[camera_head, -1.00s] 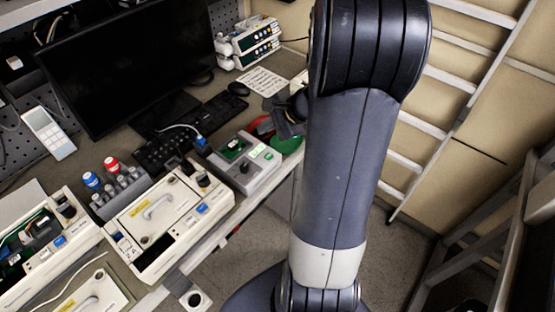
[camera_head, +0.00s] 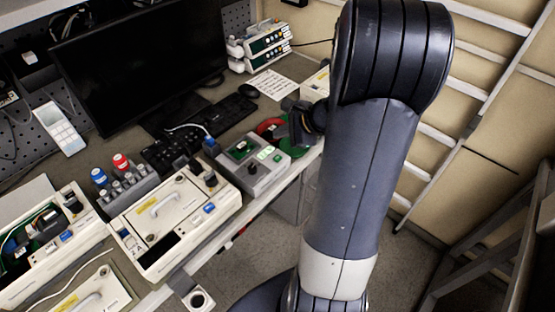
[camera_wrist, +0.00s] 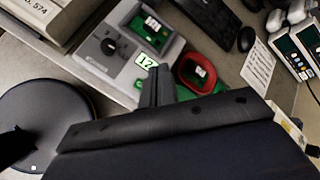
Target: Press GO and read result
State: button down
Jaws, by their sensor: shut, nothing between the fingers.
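A grey test box (camera_head: 262,172) stands near the bench's front edge, with a green circuit board (camera_head: 240,150) on top, a black knob (camera_head: 252,168) and a small lit green display (camera_head: 265,153). In the wrist view the display (camera_wrist: 146,60) shows "12", and its right end is close to or behind my fingers, so I cannot tell if more digits follow. I cannot make out a GO label. My gripper (camera_wrist: 160,72) is shut and empty, its fingertips just right of the display. I cannot tell if it touches the box. In the head view my gripper (camera_head: 296,128) is beside the box.
Keyboard (camera_head: 185,140), monitor (camera_head: 140,65), paper sheet (camera_head: 265,86) and stacked pumps (camera_head: 262,45) are behind. A ladder stands right.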

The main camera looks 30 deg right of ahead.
aim_at(281, 160)
notch_tip(281, 160, down, 7)
jog(key=b, duration=0.5)
jog(key=shift+f, duration=0.1)
dwell(1.7)
jog(key=shift+f+b, duration=0.3)
jog(key=shift+b, duration=0.25)
jog(key=shift+f+b, duration=0.35)
jog(key=shift+b, duration=0.1)
dwell(0.4)
jog(key=shift+r, duration=0.1)
jog(key=shift+r+p, duration=0.65)
jog(key=shift+r, duration=0.1)
notch_tip(281, 160, up, 5)
jog(key=p, duration=0.4)
